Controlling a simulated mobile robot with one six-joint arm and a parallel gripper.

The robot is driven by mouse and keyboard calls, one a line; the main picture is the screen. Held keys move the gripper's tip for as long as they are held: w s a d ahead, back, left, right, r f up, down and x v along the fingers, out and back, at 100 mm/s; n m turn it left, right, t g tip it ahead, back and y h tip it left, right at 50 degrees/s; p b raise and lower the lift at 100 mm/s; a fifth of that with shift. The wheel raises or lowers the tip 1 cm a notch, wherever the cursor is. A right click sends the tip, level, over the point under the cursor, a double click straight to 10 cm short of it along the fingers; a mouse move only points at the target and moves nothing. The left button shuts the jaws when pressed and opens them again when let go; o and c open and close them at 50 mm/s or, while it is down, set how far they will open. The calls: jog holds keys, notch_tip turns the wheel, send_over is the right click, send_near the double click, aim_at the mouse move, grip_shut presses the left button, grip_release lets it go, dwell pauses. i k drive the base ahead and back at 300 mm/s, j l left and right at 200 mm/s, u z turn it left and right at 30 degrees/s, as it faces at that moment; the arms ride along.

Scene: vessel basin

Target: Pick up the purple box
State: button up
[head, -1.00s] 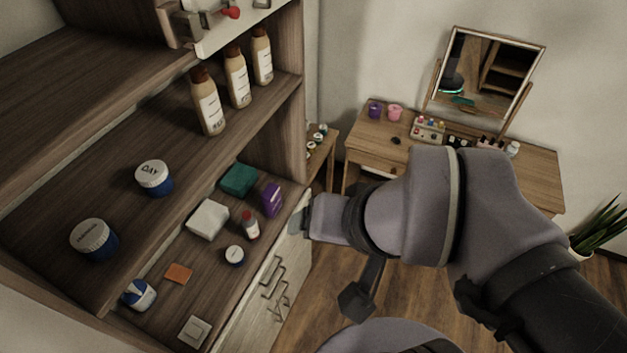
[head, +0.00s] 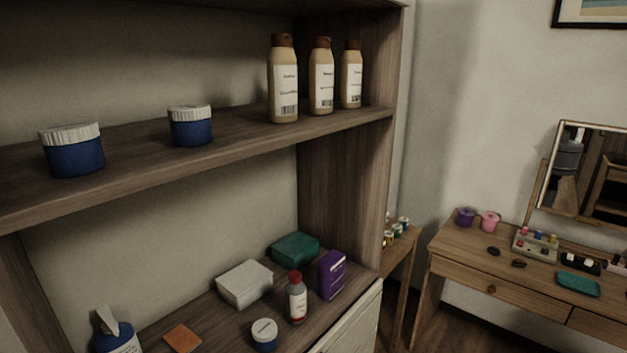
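The purple box (head: 332,275) stands upright on the lower shelf, near the right side panel of the wooden shelf unit. A small bottle with a red cap (head: 297,298) stands just to its left and nearer to me. A teal box (head: 295,249) lies behind it to the left, and a white box (head: 245,284) lies further left. Nothing covers the front of the purple box. My gripper is not in the head view now, so its state does not show.
A small jar (head: 264,334), an orange flat piece (head: 183,338) and a blue bottle (head: 116,336) are on the lower shelf (head: 215,325). The upper shelf holds blue jars (head: 191,126) and tan bottles (head: 321,77). A dressing table (head: 470,279) stands at right.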

aim_at(331, 265)
jog(key=i+l+u, duration=0.25)
jog(key=u, duration=0.2)
jog(key=i+l+u, duration=0.2)
jog(key=u, duration=0.25)
jog(key=i+l+u, duration=0.15)
jog(key=l+u, duration=1.65)
